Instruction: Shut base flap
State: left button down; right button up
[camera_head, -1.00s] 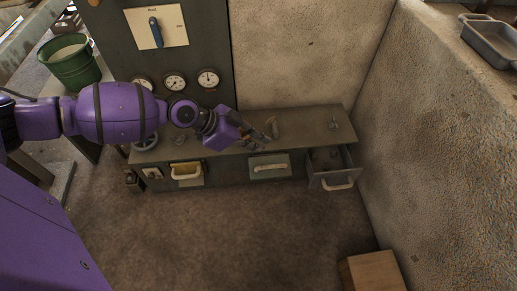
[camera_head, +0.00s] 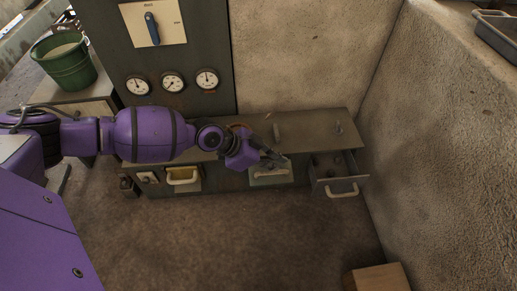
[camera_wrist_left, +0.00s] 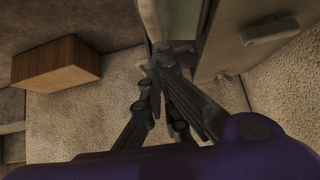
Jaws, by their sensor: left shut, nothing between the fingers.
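The low base cabinet (camera_head: 305,128) runs along the wall. Its front has a pale grey-green panel (camera_head: 268,180) with a light handle in the middle and a yellow-lined compartment (camera_head: 180,184) with a white handle further left. I cannot tell for sure which one is the base flap, or how far the middle panel stands open. My left gripper (camera_head: 279,161) is shut and empty at the upper edge of the middle panel, hiding part of it. In the left wrist view its fingers (camera_wrist_left: 167,57) are close to pale panel edges; contact is unclear. My right gripper is not in view.
A grey drawer (camera_head: 320,185) stands pulled out at the right end of the cabinet. A wooden box (camera_head: 382,279) is on the floor at lower right, also in the left wrist view (camera_wrist_left: 57,62). A green bucket (camera_head: 63,64) stands at left.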

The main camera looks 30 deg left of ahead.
pick_arm(q)
jog(key=shift+r, duration=0.1)
pick_arm(e)
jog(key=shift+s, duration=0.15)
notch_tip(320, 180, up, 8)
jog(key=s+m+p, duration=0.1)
jog(key=p, duration=0.9)
pick_arm(q)
notch_tip(320, 180, down, 14)
jog(key=s+d+m+t+y+b, duration=0.1)
jog(key=s+m+t+y+b, duration=0.1)
jog(key=m+t+b, duration=0.3)
jog(key=shift+d+m+t+y+b, duration=0.3)
jog(key=shift+t+y+b, duration=0.5)
jog(key=shift+t+b, duration=1.15)
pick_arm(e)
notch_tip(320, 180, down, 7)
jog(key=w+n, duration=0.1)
